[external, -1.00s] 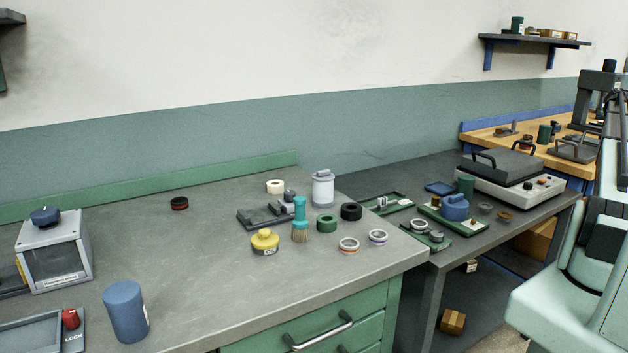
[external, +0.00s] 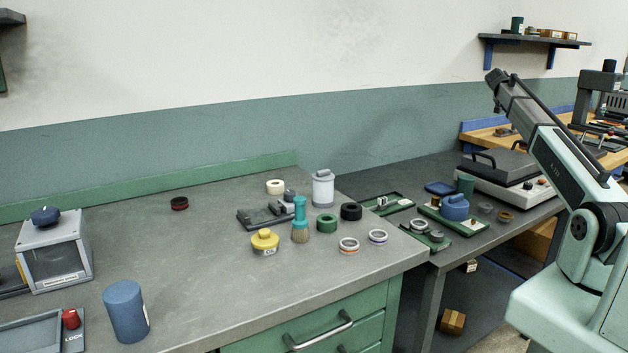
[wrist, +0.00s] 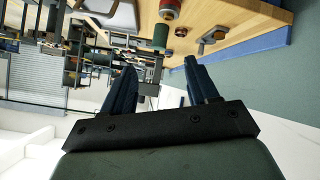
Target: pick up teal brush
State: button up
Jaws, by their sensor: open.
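The teal brush (external: 300,218) stands upright on the grey workbench, teal handle up and tan bristles down on the bench top. In the external view my gripper is not clearly visible; my arm is at the right, well apart from the brush. In the wrist view my gripper (wrist: 158,78) shows two dark blue fingers spread apart with nothing between them. The wrist view looks toward a wooden bench, and the brush is not in it.
Close around the brush are a yellow pot (external: 265,242), a green ring (external: 326,224), a dark vise-like fixture (external: 262,216) and a white-grey canister (external: 322,188). A blue cylinder (external: 126,311) stands front left. The bench's front middle (external: 215,290) is clear.

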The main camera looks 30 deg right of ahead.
jog(key=w+a+n+t+y, duration=0.15)
jog(key=w+a, duration=0.25)
jog(key=a, duration=0.5)
jog(key=w+a+f+n+t, duration=0.15)
jog(key=w+a, duration=0.25)
jog(key=a, duration=0.4)
jog(key=w+a+n+y, duration=0.1)
jog(key=w+a+n, duration=0.1)
jog(key=w+a, duration=0.5)
jog(key=a+n+t+y, duration=0.2)
jog(key=a+n+y, duration=0.4)
jog(key=a, duration=2.8)
jog(key=n+g+y, duration=0.3)
jog(key=n+y, duration=0.2)
jog(key=n, duration=0.9)
send_over(295, 221)
jog(key=d, duration=0.2)
notch_tip(295, 221, down, 8)
jog(key=shift+r, duration=0.1)
jog(key=shift+s+x, duration=0.15)
jog(key=shift+x, duration=1.15)
jog(key=shift+s+x, duration=0.15)
jog(key=shift+x, duration=1.2)
jog(key=shift+d, duration=0.1)
